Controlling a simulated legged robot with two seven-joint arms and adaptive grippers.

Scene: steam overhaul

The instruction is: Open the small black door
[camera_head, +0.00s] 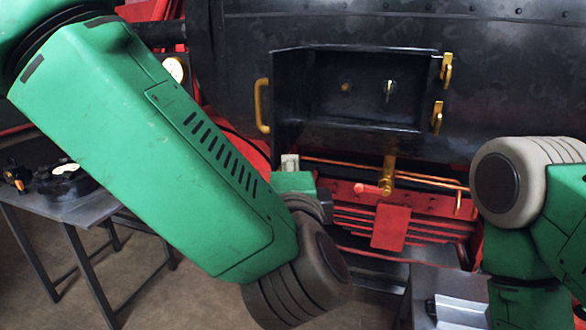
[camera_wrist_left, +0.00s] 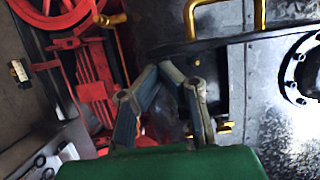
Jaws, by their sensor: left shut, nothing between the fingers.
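The small black door (camera_head: 288,105) stands out from the dark boiler at the left of a black recess (camera_head: 365,85), seen steeply from the side. It looks swung open. A brass handle (camera_head: 262,105) is on its left side. Brass fittings (camera_head: 446,68) sit at the recess's right edge. My left gripper (camera_head: 290,163) is mostly hidden behind my arm, just below the door. In the left wrist view, the left gripper (camera_wrist_left: 158,70) has its fingertips together with nothing between them. A brass handle (camera_wrist_left: 190,18) shows beyond the tips, apparently untouched. My right gripper is out of view.
Two small knobs show inside the recess. A brass valve (camera_head: 388,175), copper pipes and red framework (camera_head: 390,228) lie below it. A grey table (camera_head: 75,208) with dark parts stands at left. My right forearm fills the right edge.

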